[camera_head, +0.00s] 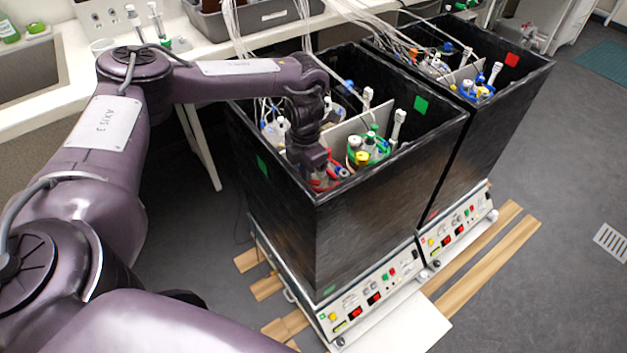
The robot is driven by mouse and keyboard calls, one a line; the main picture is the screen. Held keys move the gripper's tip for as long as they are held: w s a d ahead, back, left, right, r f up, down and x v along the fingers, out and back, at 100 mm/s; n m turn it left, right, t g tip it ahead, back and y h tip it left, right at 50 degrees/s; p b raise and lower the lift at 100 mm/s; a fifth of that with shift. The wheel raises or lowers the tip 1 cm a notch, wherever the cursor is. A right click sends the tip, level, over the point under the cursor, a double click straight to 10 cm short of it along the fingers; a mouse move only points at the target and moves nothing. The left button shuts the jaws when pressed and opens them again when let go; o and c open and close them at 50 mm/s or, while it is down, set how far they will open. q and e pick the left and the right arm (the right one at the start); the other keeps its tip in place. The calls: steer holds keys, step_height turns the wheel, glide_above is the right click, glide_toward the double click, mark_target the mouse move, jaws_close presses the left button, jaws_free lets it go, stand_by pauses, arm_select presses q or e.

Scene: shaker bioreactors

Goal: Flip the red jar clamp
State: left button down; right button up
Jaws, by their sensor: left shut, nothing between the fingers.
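My left arm reaches over the front black box (390,220), and my left gripper (322,180) points down inside it near its front-left corner. The gripper is shut with nothing held. Red parts (341,171) show right beside the fingertips, low in the box; they look like the red jar clamp. The gripper and wrist partly hide them, so I cannot tell which way the clamp is turned or whether the fingers touch it. My right gripper is not in view.
Jars with green, yellow and white caps (366,150) stand close to the right of the gripper. A light divider (345,130) crosses the box. A second black box (500,110) stands behind right. Tubes and cables hang over both from the bench (60,95).

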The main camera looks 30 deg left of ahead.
arm_select(q)
steer(key=shift+d, duration=0.1)
step_height(320, 180, up, 3)
steer(key=p, duration=0.2)
steer(key=shift+p, duration=0.4)
steer(key=shift+r+p, duration=1.9)
steer(key=shift+r, duration=0.1)
